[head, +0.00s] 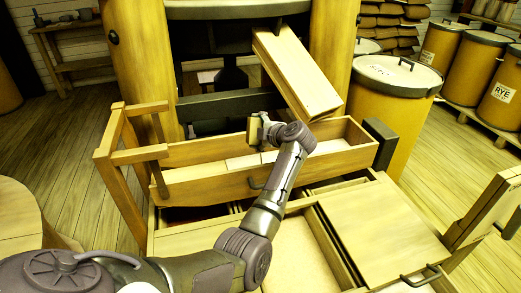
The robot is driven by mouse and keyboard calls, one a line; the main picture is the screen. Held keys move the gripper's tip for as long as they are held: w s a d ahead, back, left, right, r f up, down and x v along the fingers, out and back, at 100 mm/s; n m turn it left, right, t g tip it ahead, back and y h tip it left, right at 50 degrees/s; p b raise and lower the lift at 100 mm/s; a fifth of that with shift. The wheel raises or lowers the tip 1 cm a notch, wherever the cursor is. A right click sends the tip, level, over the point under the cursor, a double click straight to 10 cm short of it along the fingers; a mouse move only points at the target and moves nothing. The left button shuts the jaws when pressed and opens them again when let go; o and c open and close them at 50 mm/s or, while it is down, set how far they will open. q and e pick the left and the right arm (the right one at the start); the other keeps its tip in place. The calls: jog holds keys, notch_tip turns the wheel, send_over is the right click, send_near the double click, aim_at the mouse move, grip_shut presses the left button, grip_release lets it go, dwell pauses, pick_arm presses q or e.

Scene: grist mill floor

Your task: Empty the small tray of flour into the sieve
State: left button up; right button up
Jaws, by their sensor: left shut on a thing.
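My left gripper (264,131) reaches over a long open wooden trough (205,181). It is shut on a small pale wooden thing (254,129), held above the trough's back wall. Only a narrow face of that thing shows, so I cannot tell whether it is the small tray or whether flour is in it. Pale flat pieces (243,161) show inside the trough. I cannot make out a sieve for certain. My right gripper is not in view.
A tilted wooden chute (298,70) hangs just behind my left gripper. A slatted wooden frame (136,155) stands at the trough's left end. Below are open compartments and a flat lid (385,232). Barrels (393,105) stand at right.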

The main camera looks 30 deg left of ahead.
pick_arm(q)
jog(key=shift+w+d+m+y+p, duration=0.3)
jog(key=shift+w+d+m+y, duration=0.15)
jog(key=shift+m+y, duration=0.2)
dwell(1.1)
jog(key=shift+w+d+f+m+g+y+b, duration=0.15)
jog(key=shift+w+d+m+g+y+b, duration=0.15)
jog(key=shift+d+m+y, duration=0.25)
dwell(1.0)
jog(key=shift+a, duration=0.15)
